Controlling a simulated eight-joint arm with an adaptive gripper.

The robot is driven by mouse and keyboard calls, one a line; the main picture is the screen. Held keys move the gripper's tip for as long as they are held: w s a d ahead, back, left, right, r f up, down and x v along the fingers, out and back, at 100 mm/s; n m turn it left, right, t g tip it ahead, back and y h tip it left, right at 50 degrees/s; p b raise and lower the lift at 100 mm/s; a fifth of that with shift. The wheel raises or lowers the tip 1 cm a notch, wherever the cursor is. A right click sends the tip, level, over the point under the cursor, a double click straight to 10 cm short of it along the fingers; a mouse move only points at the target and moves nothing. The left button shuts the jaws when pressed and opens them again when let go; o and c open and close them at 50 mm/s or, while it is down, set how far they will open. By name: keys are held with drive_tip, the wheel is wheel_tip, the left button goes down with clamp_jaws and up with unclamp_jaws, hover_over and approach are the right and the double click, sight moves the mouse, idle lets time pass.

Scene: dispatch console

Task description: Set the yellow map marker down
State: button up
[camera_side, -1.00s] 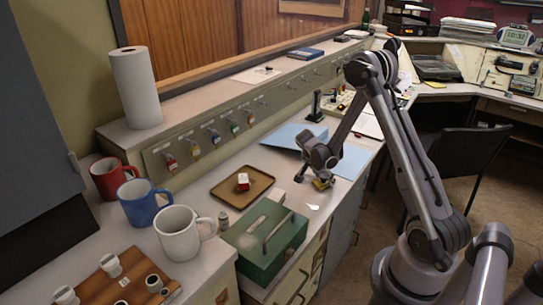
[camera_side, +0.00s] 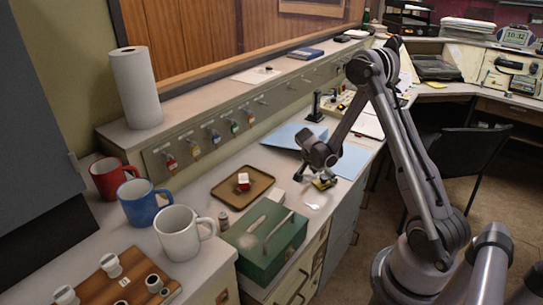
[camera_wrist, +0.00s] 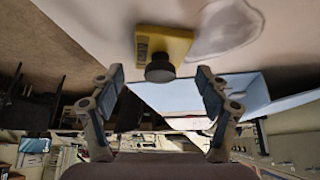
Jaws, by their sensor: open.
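The yellow map marker (camera_side: 323,184) sits on the counter near its front edge, beside the blue sheets. In the wrist view it is a flat yellow block (camera_wrist: 178,42) with a dark round knob (camera_wrist: 160,70) and a dark label. My gripper (camera_side: 317,175) is just above and beside it in the side view. In the wrist view my gripper (camera_wrist: 160,82) has its two fingers spread wide, with clear gaps on both sides of the knob. Neither finger touches the marker there. The gripper partly hides the marker in the side view.
A white spoon-like patch (camera_side: 313,206) lies close in front of the marker. A green cash box (camera_side: 262,255) and a brown tray (camera_side: 224,194) with a red-and-white block (camera_side: 243,181) stand to the left. Blue sheets (camera_side: 352,163) lie behind. A dark upright stand (camera_side: 316,106) is farther back.

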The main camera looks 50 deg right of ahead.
drive_tip(key=a+r+n+t+y, duration=0.2)
drive_tip(key=a+r+n+t, duration=0.3)
drive_tip(key=a+r+n, duration=1.05)
drive_tip(key=s+a+r+n+t+y, duration=0.1)
drive_tip(key=s+a+r+n+y, duration=0.1)
drive_tip(key=a, duration=0.6)
drive_tip(key=s+a+r+n+t+y, duration=0.1)
drive_tip(key=s+a+r+n+t, duration=0.1)
drive_tip(key=a, duration=0.6)
wheel_tip(320, 180, up, 2)
drive_tip(key=shift+s+a+n+t+y, duration=0.15)
drive_tip(key=shift+s+n+t+y, duration=0.2)
drive_tip(key=shift+s+n, duration=0.4)
drive_tip(key=shift+s, duration=0.1)
